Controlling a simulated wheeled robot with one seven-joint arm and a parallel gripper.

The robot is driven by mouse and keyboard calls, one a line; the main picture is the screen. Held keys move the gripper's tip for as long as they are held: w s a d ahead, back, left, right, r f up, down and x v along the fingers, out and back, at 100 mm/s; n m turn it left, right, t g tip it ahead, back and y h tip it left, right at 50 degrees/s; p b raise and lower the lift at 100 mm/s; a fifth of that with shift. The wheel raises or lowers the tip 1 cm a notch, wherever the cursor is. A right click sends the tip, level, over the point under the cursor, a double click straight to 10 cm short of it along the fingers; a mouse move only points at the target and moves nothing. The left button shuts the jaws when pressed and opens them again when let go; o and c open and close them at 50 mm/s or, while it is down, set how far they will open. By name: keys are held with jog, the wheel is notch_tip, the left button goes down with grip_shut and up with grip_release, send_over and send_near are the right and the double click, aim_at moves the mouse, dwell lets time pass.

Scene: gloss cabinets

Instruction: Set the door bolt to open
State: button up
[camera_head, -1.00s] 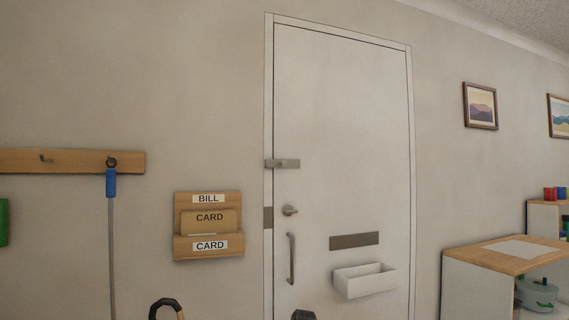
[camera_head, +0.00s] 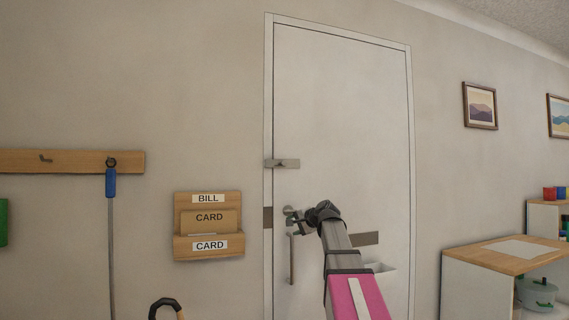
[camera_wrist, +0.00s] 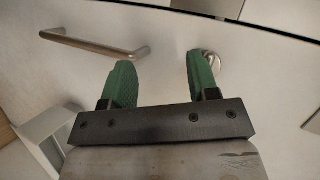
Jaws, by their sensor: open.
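The white door (camera_head: 340,110) is closed in its frame in the head view. The door bolt (camera_head: 283,163), a small grey metal piece with a little knob, lies across the door's left edge above the lever. My gripper (camera_head: 293,219) is below the bolt, in front of the lever handle, and partly hides it. In the wrist view, the green fingers of my gripper (camera_wrist: 161,68) are spread apart with nothing between them. The handle's round base (camera_wrist: 214,62) shows by the right finger. The bolt is not visible in the wrist view.
The long pull handle (camera_head: 291,260) is below my gripper; it also shows in the wrist view (camera_wrist: 95,42). My arm partly covers the mail slot (camera_head: 366,238) and white box (camera_head: 384,272). A wooden letter rack (camera_head: 209,247) hangs left. The door face above is clear.

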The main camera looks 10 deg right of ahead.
aim_at(285, 163)
jog(key=s+d+r+m+t+y, duration=0.1)
jog(key=s+r+t, duration=0.1)
jog(key=r, duration=1)
jog(key=s+d+r+m+t+y, duration=0.1)
jog(key=d+r+t+y, duration=0.1)
jog(key=r, duration=1)
jog(key=x, duration=1.1)
jog(key=shift+s+a+f, duration=0.15)
jog(key=shift+f, duration=0.1)
